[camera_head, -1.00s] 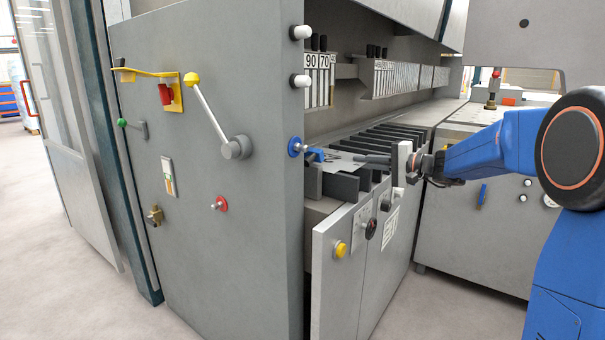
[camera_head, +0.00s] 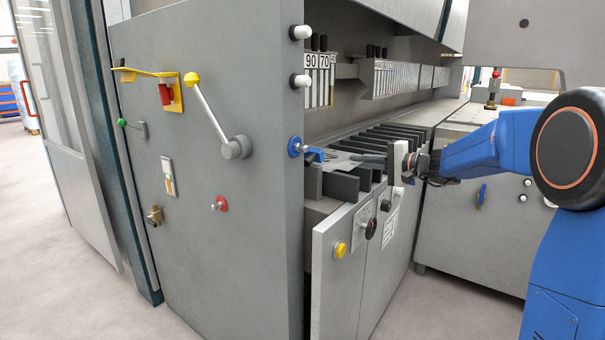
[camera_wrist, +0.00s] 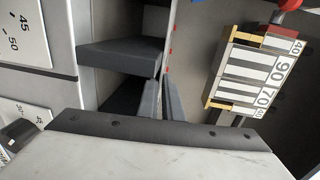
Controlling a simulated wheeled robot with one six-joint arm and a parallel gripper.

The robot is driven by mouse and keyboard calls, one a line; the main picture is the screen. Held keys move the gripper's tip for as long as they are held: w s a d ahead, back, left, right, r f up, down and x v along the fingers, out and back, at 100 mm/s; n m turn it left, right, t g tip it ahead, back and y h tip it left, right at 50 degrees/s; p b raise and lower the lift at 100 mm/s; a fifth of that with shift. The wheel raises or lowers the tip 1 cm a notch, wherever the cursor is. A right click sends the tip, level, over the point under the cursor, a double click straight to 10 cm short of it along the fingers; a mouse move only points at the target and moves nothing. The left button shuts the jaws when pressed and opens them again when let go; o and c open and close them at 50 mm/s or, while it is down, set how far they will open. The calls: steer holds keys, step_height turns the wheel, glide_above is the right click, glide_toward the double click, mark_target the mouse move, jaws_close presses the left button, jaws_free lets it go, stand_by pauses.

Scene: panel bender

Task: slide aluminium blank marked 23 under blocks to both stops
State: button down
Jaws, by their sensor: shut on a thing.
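In the wrist view the two grey fingers (camera_wrist: 161,95) are close together at the middle.
Dark parallel bars (camera_head: 392,136) line the bed behind my gripper. The upright pale panel (camera_head: 398,160) stands close to my wrist. A rack of numbered blocks (camera_wrist: 255,75) shows at right in the wrist view. A blue knob (camera_head: 295,147) sits on the grey side housing (camera_head: 240,90).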

steer(key=shift+w+a+f, duration=0.3)
steer(key=shift+w+a, duration=0.1)
steer(key=shift+a, duration=0.15)
stand_by(0.5)
steer(key=shift+s+a, duration=0.2)
steer(key=shift+s, duration=0.15)
stand_by(0.8)
steer(key=c, duration=1.9)
jaws_free()
steer(key=shift+f, duration=0.1)
steer(key=shift+o, duration=0.2)
steer(key=shift+r, duration=0.2)
